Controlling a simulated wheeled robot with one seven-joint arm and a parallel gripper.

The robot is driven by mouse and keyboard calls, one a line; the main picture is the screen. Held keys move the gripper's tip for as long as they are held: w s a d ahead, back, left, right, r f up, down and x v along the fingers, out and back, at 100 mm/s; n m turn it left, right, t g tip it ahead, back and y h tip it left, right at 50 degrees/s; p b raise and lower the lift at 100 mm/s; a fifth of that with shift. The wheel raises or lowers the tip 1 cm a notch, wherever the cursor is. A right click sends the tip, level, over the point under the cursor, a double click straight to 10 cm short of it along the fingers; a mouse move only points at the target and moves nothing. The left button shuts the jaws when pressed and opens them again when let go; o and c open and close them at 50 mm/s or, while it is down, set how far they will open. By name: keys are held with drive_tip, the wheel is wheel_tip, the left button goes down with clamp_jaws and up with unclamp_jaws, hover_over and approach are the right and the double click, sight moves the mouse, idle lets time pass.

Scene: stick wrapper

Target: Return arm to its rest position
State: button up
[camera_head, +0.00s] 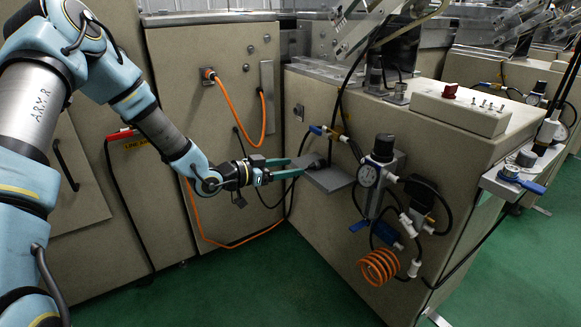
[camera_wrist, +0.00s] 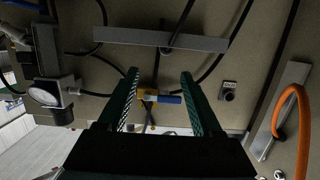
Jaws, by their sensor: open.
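My arm reaches from the left of the head view to the front of a beige machine cabinet (camera_head: 440,150). My gripper (camera_head: 301,166) is open, its teal fingers pointing right toward a small grey shelf (camera_head: 330,181) on the cabinet. A small dark item (camera_head: 317,163) is by the shelf at the fingertips; I cannot tell if they touch it. In the wrist view my gripper (camera_wrist: 160,76) has its two fingers well apart with nothing held between them. A blue-handled valve (camera_wrist: 168,99) shows through the gap, beyond the fingers.
A pressure gauge (camera_head: 367,177), a regulator and a coiled orange hose (camera_head: 380,267) stick out right of my gripper. Black cables hang around the shelf. A looping orange hose (camera_head: 229,98) is on the left cabinet. Open green floor (camera_head: 290,285) lies below.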

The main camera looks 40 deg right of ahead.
idle(0.4)
drive_tip(key=w+a+n+t+y, duration=0.35)
drive_tip(key=w+a+y, duration=0.2)
drive_tip(key=a, duration=0.75)
drive_tip(key=w+a+n+t+y, duration=0.2)
drive_tip(key=w+a+n+y, duration=0.3)
drive_tip(key=a, duration=0.7)
drive_tip(key=s+a+r+n+g+y, duration=0.1)
drive_tip(key=s+a+r+n+y, duration=0.2)
drive_tip(key=a, duration=0.7)
drive_tip(key=s+a+r+n+g+y, duration=0.1)
drive_tip(key=s+a+r+n+y, duration=0.2)
drive_tip(key=a, duration=0.6)
drive_tip(key=s+a+r+n+g, duration=0.1)
drive_tip(key=s+a+r+n, duration=0.2)
drive_tip(key=s, duration=0.5)
wheel_tip(320, 180, up, 26)
drive_tip(key=p, duration=2.7)
drive_tip(key=shift+w+a+h, duration=0.2)
drive_tip(key=shift+a+h, duration=0.2)
drive_tip(key=shift+h, duration=0.05)
drive_tip(key=shift+f, duration=0.15)
